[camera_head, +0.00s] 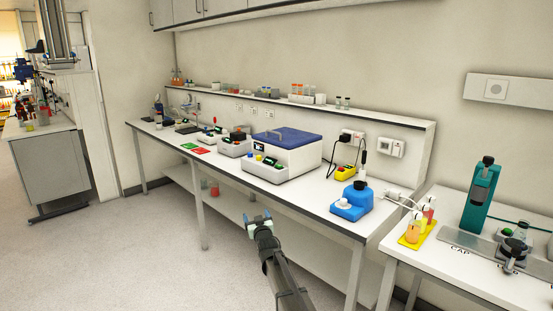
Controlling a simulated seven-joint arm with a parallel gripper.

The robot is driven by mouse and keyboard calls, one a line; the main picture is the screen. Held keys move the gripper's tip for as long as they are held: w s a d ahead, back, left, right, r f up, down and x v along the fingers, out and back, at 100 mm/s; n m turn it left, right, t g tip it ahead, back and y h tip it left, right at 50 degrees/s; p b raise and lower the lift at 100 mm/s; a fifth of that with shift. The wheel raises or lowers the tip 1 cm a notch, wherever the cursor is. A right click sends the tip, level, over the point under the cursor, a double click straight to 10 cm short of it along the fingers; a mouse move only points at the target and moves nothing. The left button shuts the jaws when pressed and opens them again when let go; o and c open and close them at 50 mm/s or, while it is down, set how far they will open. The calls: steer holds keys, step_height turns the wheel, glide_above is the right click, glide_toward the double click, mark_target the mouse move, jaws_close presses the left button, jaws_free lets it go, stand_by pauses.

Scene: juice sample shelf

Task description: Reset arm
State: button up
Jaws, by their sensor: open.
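My gripper (258,220) is in the lower middle of the head view, at the end of my dark arm reaching up from the bottom edge. Its two pale blue fingertips are apart, with nothing between them. It is in the open space in front of the long white bench (320,212) and appears clear of it. Juice samples, orange and red with white caps, stand on a yellow tray (405,242) on the right-hand bench.
A blue mixer-like device (352,203) sits near the bench's front edge. A white machine with a blue lid (290,140) stands left of it. A teal stand (480,195) rises on the right-hand bench. The floor (130,255) at left is clear.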

steer(key=s+a+f+m+y, duration=0.1)
steer(key=s+a+f, duration=0.5)
steer(key=s+a, duration=0.25)
steer(key=s+a+f+m+y, duration=0.1)
steer(key=s+a+f+y, duration=0.1)
steer(key=s+a+f, duration=0.65)
steer(key=s+d+f+g+h, duration=0.2)
steer(key=s+d+f+g, duration=0.25)
steer(key=d+f, duration=0.4)
steer(key=s+d+f+g+h, duration=0.25)
steer(key=s+d+f, duration=0.25)
steer(key=d+f, duration=0.3)
steer(key=s+d+f+g+h, duration=0.1)
steer(key=s+d+f+g, duration=0.4)
steer(key=s+d+f, duration=0.65)
steer(key=s+d+f+m+g+h, duration=0.1)
steer(key=s+d+f+g, duration=0.25)
steer(key=s, duration=0.55)
steer(key=s+d+f+m+g+h, duration=0.1)
steer(key=s+d+f+g, duration=0.3)
steer(key=s, duration=0.5)
steer(key=s+d+r+g, duration=0.1)
steer(key=s+d+g, duration=0.1)
steer(key=s, duration=0.7)
steer(key=s+d+r+g, duration=0.1)
steer(key=s+d+g, duration=0.2)
steer(key=s, duration=0.6)
steer(key=shift+s+d, duration=0.2)
steer(key=shift+d, duration=0.65)
